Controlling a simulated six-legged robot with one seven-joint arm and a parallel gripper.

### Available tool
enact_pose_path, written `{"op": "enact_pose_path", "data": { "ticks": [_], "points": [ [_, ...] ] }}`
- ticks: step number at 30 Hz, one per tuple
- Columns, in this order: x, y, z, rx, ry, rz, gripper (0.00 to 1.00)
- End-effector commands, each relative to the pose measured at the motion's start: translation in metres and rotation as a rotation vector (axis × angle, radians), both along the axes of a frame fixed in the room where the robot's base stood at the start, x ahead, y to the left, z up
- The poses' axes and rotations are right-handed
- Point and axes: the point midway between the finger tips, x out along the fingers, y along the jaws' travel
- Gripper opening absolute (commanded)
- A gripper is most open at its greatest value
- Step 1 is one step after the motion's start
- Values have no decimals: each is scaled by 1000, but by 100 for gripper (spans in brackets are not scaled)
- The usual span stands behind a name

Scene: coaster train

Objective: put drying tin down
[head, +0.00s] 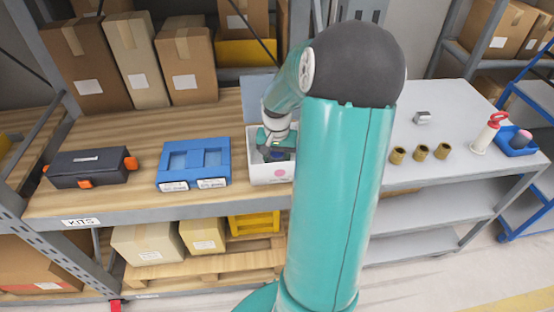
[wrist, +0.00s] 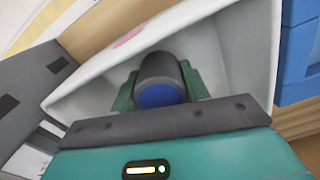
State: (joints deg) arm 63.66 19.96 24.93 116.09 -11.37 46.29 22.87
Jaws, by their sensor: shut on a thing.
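My gripper (head: 277,150) is down at the open white box (head: 270,174) on the wooden shelf. In the wrist view my gripper (wrist: 160,85) has its green fingers shut on a dark cylinder with a blue end, which I take as the drying tin (wrist: 158,70). The tin is inside the white box (wrist: 232,45), between its pale walls. I cannot tell whether the tin touches the box floor. In the head view the tin is mostly hidden by my gripper, and my arm covers the box's right side.
Left of the box are a blue two-part tray (head: 193,163) and a dark toolbox (head: 90,168) with orange clasps.

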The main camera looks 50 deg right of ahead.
Motion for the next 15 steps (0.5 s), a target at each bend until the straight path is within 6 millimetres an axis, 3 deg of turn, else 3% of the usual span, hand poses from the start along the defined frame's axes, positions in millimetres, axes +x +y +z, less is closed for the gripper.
{"op": "enact_pose_path", "data": {
  "ticks": [11, 12, 15],
  "points": [
    [0, 0, -5, 0, 0, -1, 17],
    [0, 0, -6, -1, -1, -2, 49],
    [0, 0, -5, -1, -1, -2, 67]
  ]
}}
